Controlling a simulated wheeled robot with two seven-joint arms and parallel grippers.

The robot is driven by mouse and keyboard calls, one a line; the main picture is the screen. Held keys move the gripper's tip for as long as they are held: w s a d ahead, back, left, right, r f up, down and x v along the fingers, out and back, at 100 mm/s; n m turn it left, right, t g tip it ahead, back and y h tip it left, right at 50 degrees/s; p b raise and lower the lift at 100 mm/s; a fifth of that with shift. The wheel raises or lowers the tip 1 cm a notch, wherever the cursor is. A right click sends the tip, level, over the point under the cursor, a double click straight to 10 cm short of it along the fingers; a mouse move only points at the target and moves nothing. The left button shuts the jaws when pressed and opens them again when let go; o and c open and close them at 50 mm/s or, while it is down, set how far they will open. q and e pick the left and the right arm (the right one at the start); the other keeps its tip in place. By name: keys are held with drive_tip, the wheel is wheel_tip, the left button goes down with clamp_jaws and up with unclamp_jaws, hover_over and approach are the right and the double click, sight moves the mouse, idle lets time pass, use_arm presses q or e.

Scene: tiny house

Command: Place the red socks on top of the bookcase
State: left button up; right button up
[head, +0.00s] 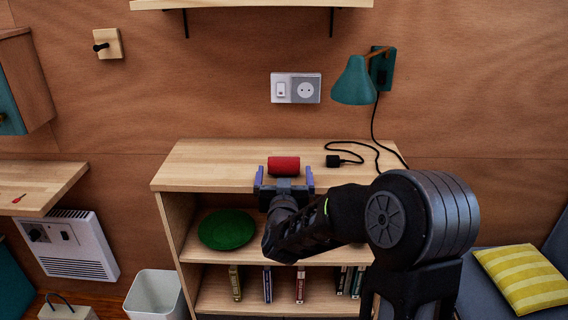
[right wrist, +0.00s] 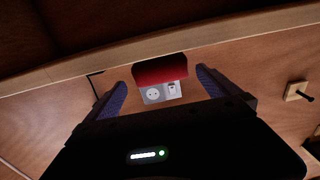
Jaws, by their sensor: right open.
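The red socks (head: 284,165), a rolled red bundle, lie on the top board of the wooden bookcase (head: 215,160), near its front edge. My right gripper (head: 284,180) is open at that front edge, with its purple fingers pointing toward the socks, one to each side. In the right wrist view the red socks (right wrist: 160,70) show in the gap between the two spread fingers of my right gripper (right wrist: 162,88), and no finger visibly touches them. My left gripper is in neither view.
A green plate (head: 228,229) lies on the shelf below, with several books on the lowest one. A black plug (head: 333,161) and cord lie right of the socks. A teal wall lamp (head: 354,82) hangs above. The top board is clear at left.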

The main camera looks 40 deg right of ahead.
sight(284, 156)
drive_tip(key=shift+w+d, duration=0.1)
drive_tip(key=shift+d, duration=0.05)
drive_tip(key=shift+r, duration=0.15)
drive_tip(key=shift+x, duration=1.2)
drive_tip(key=shift+w+d+r+p, duration=0.1)
drive_tip(key=shift+w+d+p, duration=0.2)
drive_tip(key=shift+w, duration=0.15)
drive_tip(key=x, duration=0.4)
drive_tip(key=shift+w+p, duration=0.15)
drive_tip(key=shift+p, duration=0.2)
drive_tip(key=shift+r, duration=0.1)
